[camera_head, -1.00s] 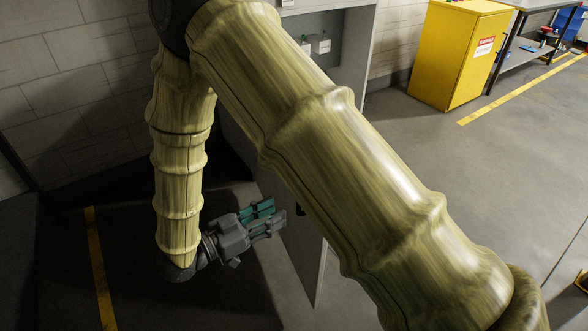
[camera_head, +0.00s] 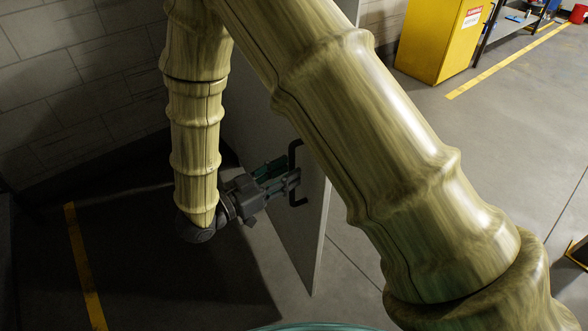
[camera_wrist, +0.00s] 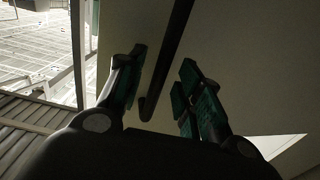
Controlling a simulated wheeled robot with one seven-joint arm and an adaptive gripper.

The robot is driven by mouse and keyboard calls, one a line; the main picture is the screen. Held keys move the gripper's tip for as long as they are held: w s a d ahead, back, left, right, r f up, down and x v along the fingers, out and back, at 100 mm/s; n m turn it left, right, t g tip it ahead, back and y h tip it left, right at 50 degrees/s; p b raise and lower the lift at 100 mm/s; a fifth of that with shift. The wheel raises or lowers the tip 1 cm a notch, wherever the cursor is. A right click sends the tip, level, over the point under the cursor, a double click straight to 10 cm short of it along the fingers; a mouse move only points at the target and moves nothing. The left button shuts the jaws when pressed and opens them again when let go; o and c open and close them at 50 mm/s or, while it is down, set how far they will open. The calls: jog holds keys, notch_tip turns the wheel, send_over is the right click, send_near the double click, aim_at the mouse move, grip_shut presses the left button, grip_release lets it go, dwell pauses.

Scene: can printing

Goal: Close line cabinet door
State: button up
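The line cabinet door (camera_head: 300,232) is a tall pale grey panel, seen standing out from the wall in the head view. Its black bar handle (camera_head: 294,151) is on the face towards my gripper (camera_head: 286,175). My gripper's fingers are at the handle in the head view. In the wrist view the handle (camera_wrist: 178,32) runs between the two spread teal and black fingers (camera_wrist: 163,62), with the door face (camera_wrist: 230,50) behind it. Visible gaps show on both sides of the bar. My arm hides part of the door and the cabinet.
A yellow cabinet (camera_head: 430,42) and a workbench (camera_head: 505,28) stand at the upper right. A brick wall (camera_head: 75,80) is at the left. Yellow floor lines (camera_head: 85,265) mark both sides.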

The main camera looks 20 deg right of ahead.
jog(key=shift+x, duration=1.15)
grip_shut()
